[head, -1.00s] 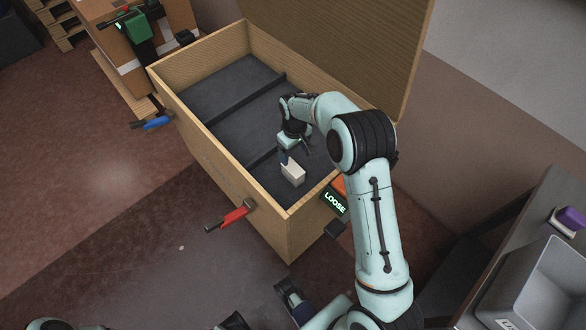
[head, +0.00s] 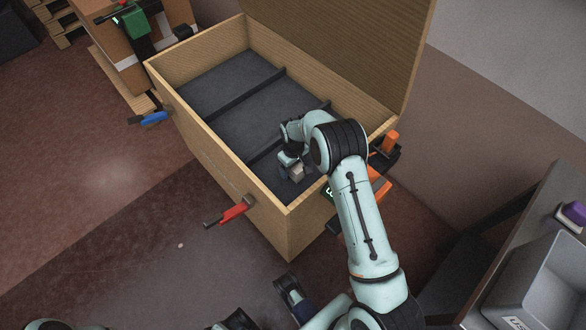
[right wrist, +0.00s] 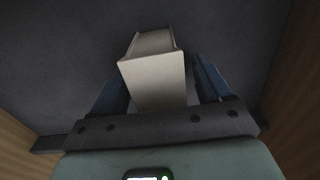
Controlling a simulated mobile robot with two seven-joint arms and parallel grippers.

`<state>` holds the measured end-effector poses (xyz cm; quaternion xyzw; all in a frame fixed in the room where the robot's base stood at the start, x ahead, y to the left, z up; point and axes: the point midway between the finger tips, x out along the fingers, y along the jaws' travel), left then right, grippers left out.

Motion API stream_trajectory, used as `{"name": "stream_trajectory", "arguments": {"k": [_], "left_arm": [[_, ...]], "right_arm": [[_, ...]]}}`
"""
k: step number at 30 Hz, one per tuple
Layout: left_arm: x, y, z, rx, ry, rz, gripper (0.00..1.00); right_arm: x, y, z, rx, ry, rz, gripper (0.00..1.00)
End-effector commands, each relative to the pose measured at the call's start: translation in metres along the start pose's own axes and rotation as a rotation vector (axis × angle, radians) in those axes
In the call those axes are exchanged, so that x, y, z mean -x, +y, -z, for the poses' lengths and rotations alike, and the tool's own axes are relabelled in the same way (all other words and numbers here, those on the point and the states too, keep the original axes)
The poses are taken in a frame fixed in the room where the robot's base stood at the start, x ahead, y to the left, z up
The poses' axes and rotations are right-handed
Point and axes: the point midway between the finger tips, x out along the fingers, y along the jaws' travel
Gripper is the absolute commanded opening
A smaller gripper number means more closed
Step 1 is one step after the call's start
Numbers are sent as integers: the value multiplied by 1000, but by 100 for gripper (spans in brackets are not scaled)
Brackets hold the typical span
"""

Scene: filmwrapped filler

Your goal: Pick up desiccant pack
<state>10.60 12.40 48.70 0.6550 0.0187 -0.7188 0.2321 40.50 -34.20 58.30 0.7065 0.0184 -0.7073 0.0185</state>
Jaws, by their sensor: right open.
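A small whitish box, which I take for the desiccant pack (head: 297,173), stands on the dark floor of the wooden crate, in the near compartment. My right gripper (head: 291,165) is down in the crate at the pack and partly hides it. In the right wrist view the pack (right wrist: 153,75) lies between the two blue fingers of my right gripper (right wrist: 160,83). The fingers are open, with a gap showing beside the pack on the right. Whether a finger touches it on the left I cannot tell.
The crate (head: 216,157) has wooden walls, dark dividers and a raised lid (head: 345,45) at the back. A grey bin (head: 545,275) stands on the bench at the right. The far compartments are empty.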

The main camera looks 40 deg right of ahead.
Motion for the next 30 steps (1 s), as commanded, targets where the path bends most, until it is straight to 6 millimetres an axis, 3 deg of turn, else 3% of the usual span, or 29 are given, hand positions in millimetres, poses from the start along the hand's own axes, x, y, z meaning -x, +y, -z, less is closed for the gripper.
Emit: {"name": "stream_trajectory", "arguments": {"k": [8, 14, 23, 30], "left_arm": [[0, 0, 0, 0, 1, 0, 57], [0, 0, 0, 0, 1, 0, 57], [0, 0, 0, 0, 0, 0, 57], [3, 0, -1, 0, -3, 1, 57]], "right_arm": [[-4, 0, 0, 0, 1, 0, 78], [-3, 0, 0, 0, 1, 0, 16], [-2, 0, 1, 0, 2, 0, 15], [18, 0, 2, 1, 5, 0, 15]]}}
